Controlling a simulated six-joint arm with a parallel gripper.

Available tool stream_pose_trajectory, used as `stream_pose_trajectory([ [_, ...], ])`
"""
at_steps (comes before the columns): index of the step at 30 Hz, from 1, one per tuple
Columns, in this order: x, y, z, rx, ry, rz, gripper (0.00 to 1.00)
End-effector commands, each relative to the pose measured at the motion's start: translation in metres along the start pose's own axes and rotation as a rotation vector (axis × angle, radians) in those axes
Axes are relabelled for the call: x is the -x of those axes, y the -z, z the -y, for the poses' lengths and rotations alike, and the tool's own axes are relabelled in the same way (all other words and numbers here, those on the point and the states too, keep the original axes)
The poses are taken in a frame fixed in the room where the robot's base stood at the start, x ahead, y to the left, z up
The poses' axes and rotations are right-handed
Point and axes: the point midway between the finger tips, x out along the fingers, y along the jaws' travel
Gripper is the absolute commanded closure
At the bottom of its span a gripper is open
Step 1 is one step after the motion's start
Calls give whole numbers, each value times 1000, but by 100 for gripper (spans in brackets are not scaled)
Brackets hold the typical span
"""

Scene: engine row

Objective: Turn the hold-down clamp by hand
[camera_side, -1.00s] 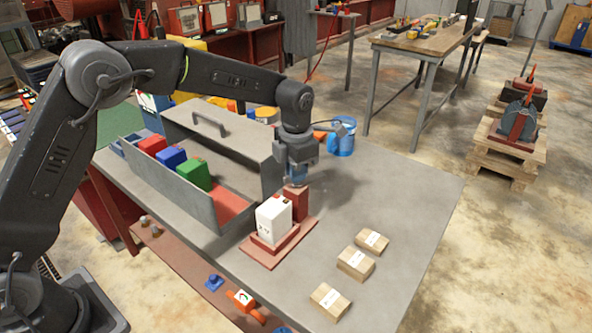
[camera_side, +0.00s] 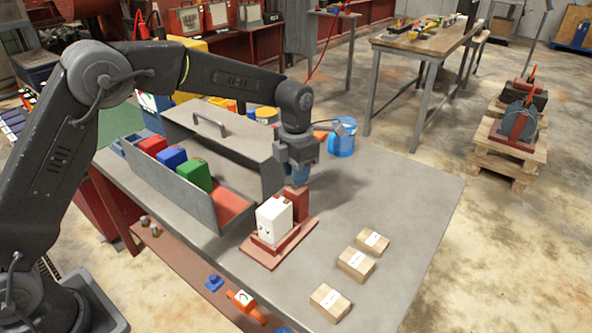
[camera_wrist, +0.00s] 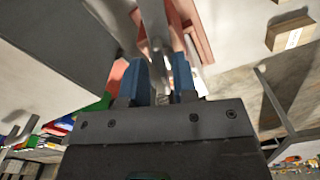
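A dark red fixture (camera_side: 262,251) stands on the grey table and carries a white block (camera_side: 274,221). A dark red post (camera_side: 297,202) rises at its back right. My gripper (camera_side: 300,181) points down at the top of this post. In the wrist view, the blue fingertips of my gripper (camera_wrist: 157,78) stand on either side of a narrow grey bar, which I take as the hold-down clamp (camera_wrist: 153,28). The bar runs away from the fingers over the fixture. Whether both fingers press on it is too small to tell. In the side view my gripper hides most of the clamp.
A grey tray (camera_side: 185,208) with red, blue and green blocks stands close to the left of the fixture. Several tan boxes (camera_side: 355,263) lie to the right.

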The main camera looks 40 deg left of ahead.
Motion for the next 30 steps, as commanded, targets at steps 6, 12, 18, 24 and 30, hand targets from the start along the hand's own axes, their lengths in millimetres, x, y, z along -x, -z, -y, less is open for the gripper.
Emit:
stream_pose_trajectory([
  [6, -6, 2, 4, -4, 6, -15, 67],
  [12, 0, 1, 3, -3, 5, -10, 67],
  [18, 30, 0, 3, -3, 4, -6, 67],
  [24, 77, 0, 3, -4, 4, -7, 67],
  [30, 113, 0, 3, -4, 5, -10, 67],
])
